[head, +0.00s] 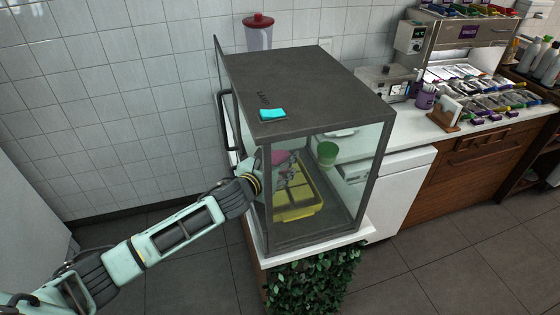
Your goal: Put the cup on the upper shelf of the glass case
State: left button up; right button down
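The glass case (318,82) has a dark top and frame and stands on a white counter. My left arm comes in from the left and reaches into the case at its left side. My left gripper (284,177) shows through the front glass, above a yellow tray (297,213) with compartments; whether its fingers are open or shut is too small to tell. A green cup (327,154) shows through the glass, right of the gripper and apart from it. A pink item (281,157) is close to the gripper, partly hidden. My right gripper is out of view.
A door handle (225,122) is at the case's left side. A leafy plant (312,281) is below the front. The right counter (470,116) is crowded.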

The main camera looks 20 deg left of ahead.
pick_arm(q)
jog(key=o, duration=1.4)
jog(key=shift+s+a, duration=0.15)
jog(key=shift+s, duration=0.25)
jog(key=b+v, duration=0.1)
jog(key=v, duration=0.5)
jog(key=shift+s+r+b, duration=0.25)
jog(key=shift+s+b, duration=0.05)
jog(key=shift+b, duration=0.1)
jog(key=shift+a, duration=0.1)
